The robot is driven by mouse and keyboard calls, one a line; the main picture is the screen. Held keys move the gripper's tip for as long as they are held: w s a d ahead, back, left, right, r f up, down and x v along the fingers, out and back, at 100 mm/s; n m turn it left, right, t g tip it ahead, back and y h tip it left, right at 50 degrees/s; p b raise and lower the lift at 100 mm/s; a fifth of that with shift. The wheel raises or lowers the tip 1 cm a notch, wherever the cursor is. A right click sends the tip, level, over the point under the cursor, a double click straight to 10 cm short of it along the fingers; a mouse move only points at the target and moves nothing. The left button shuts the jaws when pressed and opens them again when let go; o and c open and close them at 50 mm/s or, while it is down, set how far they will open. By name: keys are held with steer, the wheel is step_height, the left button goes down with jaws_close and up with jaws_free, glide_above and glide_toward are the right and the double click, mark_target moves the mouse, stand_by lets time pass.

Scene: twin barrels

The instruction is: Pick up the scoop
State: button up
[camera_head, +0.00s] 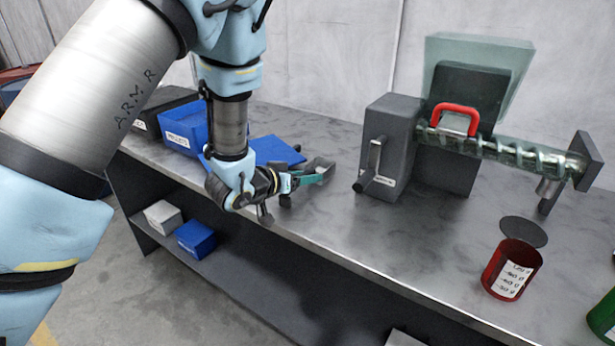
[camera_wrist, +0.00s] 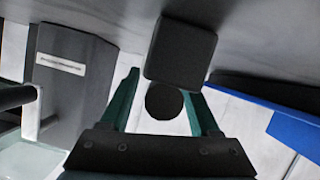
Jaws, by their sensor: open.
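The scoop (camera_head: 320,165) is dark grey and sits on the metal bench, left of the grey machine. In the wrist view its dark square part (camera_wrist: 180,50) shows with a round dark end below it. My gripper (camera_head: 305,178) is low over the bench at the scoop, partly overlapping it in the head view. In the wrist view the teal fingers of my gripper (camera_wrist: 162,88) are apart, one on each side of the round dark end. Whether they touch it, I cannot tell.
A grey machine (camera_head: 386,135) with a crank and a glassy screw tube stands to the right. A blue bin (camera_head: 186,124) and its blue lid (camera_head: 277,150) lie behind my gripper. A red canister (camera_head: 498,266) stands at the front right. The bench between is clear.

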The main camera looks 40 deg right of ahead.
jaws_close()
stand_by(0.4)
